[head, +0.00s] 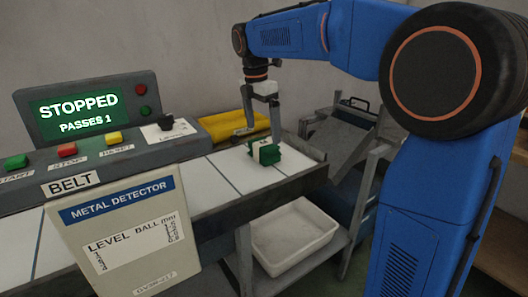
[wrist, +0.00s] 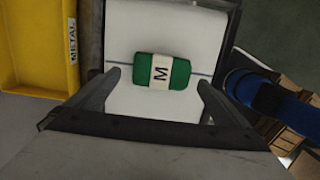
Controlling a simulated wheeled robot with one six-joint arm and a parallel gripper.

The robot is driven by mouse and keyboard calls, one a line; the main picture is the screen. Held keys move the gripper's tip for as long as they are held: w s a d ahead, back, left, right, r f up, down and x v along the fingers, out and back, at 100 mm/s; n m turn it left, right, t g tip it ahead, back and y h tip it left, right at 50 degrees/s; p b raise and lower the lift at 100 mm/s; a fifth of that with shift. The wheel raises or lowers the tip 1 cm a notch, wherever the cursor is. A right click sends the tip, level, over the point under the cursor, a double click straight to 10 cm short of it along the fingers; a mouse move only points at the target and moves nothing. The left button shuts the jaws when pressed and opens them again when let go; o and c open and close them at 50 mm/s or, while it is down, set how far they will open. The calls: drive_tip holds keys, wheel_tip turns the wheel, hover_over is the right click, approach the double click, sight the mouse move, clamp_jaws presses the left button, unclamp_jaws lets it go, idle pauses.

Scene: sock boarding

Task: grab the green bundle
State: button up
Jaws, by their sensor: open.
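The green bundle (head: 264,152) lies on the white belt near its right end in the head view. It has a white band around its middle, marked with a letter M in the wrist view (wrist: 179,72). My gripper (head: 262,135) is above the belt at the bundle, with its fingers pointing down. In the wrist view its two fingers (wrist: 158,88) are spread wide, with the bundle lying ahead between them and clear space on both sides. The gripper holds nothing.
The white belt (head: 205,193) passes the metal detector box (head: 125,235) and a control panel reading STOPPED, PASSES 1 (head: 85,112). A yellow tray labelled METAL (wrist: 38,50) sits beside the belt. A white bin (head: 295,235) stands below the belt end.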

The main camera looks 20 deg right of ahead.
sight(264, 143)
drive_tip(key=shift+d+f, duration=0.15)
drive_tip(key=shift+f, duration=1.55)
drive_tip(key=shift+d+f, duration=0.15)
drive_tip(key=shift+f, duration=1.5)
drive_tip(key=c, duration=1)
drive_tip(key=shift+c, duration=0.2)
drive_tip(key=shift+r, duration=0.15)
